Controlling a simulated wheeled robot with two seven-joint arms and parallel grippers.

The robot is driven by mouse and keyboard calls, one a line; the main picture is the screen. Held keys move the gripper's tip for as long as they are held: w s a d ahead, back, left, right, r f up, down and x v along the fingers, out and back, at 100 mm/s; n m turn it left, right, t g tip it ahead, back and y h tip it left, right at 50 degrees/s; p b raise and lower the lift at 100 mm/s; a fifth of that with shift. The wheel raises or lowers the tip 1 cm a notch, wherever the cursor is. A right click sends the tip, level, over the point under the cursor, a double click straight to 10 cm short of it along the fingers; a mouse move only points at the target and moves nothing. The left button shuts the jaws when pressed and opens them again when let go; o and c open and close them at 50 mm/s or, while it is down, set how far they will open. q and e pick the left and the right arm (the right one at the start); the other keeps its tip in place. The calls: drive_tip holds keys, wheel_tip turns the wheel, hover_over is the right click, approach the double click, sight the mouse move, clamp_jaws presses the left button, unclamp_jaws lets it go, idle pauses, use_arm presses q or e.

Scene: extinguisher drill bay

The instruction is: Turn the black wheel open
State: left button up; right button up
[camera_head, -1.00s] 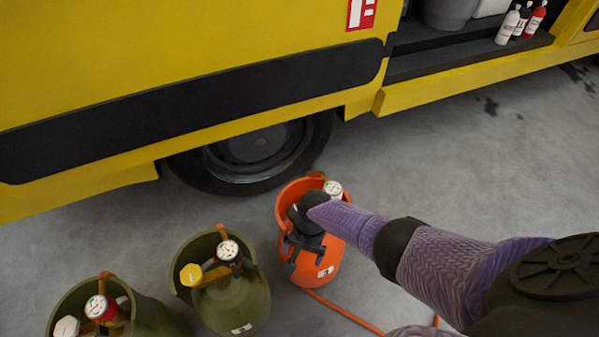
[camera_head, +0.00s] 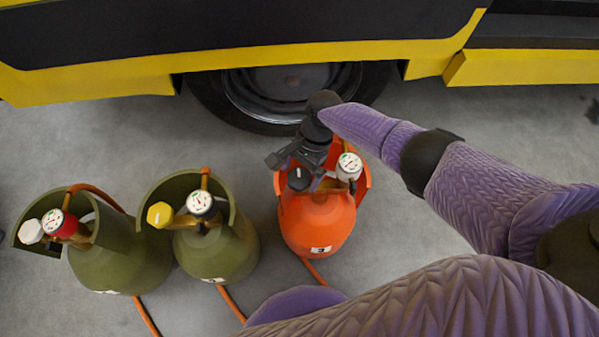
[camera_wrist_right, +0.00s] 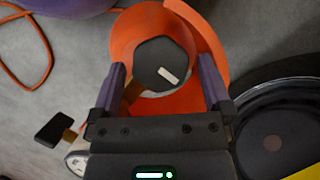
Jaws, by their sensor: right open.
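The black wheel (camera_head: 299,179) is a small faceted knob with a white mark, on top of the orange cylinder (camera_head: 316,222). In the right wrist view, the wheel (camera_wrist_right: 163,64) appears between the two fingers of my right gripper (camera_wrist_right: 162,82), with gaps on both sides. My right gripper (camera_head: 298,164) is open, above the orange cylinder's valve in the head view. Whether the fingers are down at the wheel's height is unclear. A white-faced gauge (camera_head: 349,166) sits right of the wheel. The orange collar (camera_wrist_right: 140,35) curves around the wheel. My left gripper is not in view.
Two olive cylinders stand to the left, one with a yellow wheel (camera_head: 160,214), the other with a white wheel (camera_head: 29,231). Orange hoses (camera_head: 232,303) run along the floor. A yellow vehicle with a dark tyre (camera_head: 228,108) stands close behind the orange cylinder.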

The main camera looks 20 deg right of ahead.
drive_tip(key=shift+a+f, duration=0.1)
drive_tip(key=shift+f, duration=0.05)
drive_tip(key=c, duration=1.1)
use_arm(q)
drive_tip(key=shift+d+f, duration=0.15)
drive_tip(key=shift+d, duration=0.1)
